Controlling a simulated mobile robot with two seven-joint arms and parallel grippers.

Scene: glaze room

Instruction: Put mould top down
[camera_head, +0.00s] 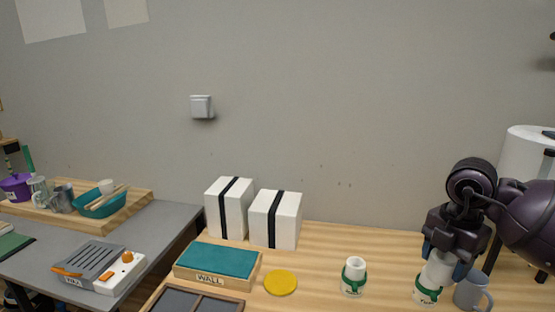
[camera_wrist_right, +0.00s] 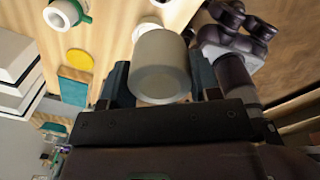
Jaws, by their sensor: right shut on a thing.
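My right gripper (camera_head: 442,264) is shut on a white, plain cylinder, the mould top (camera_head: 437,270). In the right wrist view, the mould top (camera_wrist_right: 162,66) sits between the two dark fingers. In the head view it leans slightly and is right above a white mould with a green band (camera_head: 426,290); I cannot tell whether they touch. A second white mould with a green band (camera_head: 353,275) stands upright to the left, apart from the gripper. My left gripper is not in the head view.
A grey mug (camera_head: 471,293) stands close to the right of the held piece. A yellow disc (camera_head: 281,282), a teal-topped block marked WALL (camera_head: 216,262) and two white boxes (camera_head: 274,218) lie further left. Bare wood shows between the disc and the second mould.

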